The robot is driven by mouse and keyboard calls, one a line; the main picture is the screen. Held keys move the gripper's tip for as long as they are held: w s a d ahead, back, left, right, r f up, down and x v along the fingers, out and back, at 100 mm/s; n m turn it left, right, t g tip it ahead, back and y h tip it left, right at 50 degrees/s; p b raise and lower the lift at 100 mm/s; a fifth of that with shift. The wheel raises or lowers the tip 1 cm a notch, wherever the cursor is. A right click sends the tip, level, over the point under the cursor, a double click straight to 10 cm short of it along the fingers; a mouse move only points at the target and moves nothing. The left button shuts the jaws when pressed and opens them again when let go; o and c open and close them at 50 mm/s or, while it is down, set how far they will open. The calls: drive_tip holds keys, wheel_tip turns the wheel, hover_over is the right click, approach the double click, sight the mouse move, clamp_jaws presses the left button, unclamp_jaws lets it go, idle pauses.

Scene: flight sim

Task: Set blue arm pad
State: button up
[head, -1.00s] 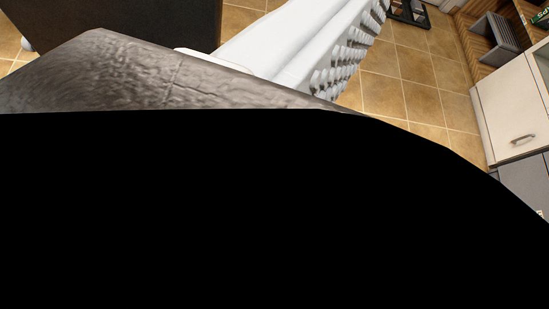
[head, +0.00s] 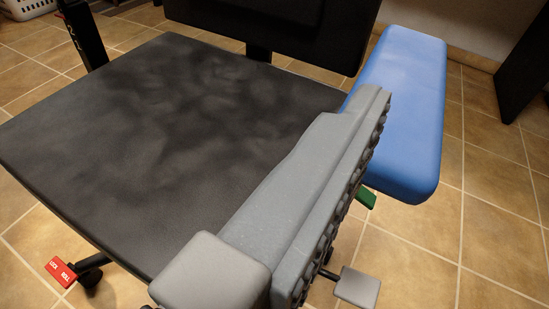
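The blue arm pad (head: 405,110) is a long padded block at the right of the chair, above the floor. Its near end faces me, its left edge is partly covered, and what bears it is hidden. A grey ridged piece, which looks like part of my gripper (head: 318,185), runs from the bottom middle up to the pad's left side. It overlaps the pad in the picture; I cannot tell whether they touch. Its fingertips cannot be made out, so I cannot tell whether it is open or shut.
A black chair seat (head: 170,130) fills the left, with a dark backrest (head: 275,25) behind. A red tag (head: 62,271), a green piece (head: 366,198) and a grey plate (head: 357,287) sit low around it. Tiled floor (head: 490,215) is free at right; a dark panel (head: 525,65) stands beyond.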

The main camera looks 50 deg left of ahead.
drive_tip(key=m+y, duration=0.1)
approach(395, 112)
drive_tip(key=d+v, duration=0.1)
drive_tip(key=v, duration=0.2)
drive_tip(key=f, duration=0.1)
drive_tip(key=shift+t+y, duration=0.3)
drive_tip(key=b+x, duration=0.1)
drive_tip(key=x, duration=0.3)
drive_tip(key=b+x, duration=0.2)
drive_tip(key=x, duration=0.3)
drive_tip(key=b+x, duration=0.1)
drive_tip(key=x, duration=0.3)
drive_tip(key=shift+w+a+f, duration=0.1)
drive_tip(key=shift+a+f, duration=0.1)
drive_tip(key=shift+a, duration=0.2)
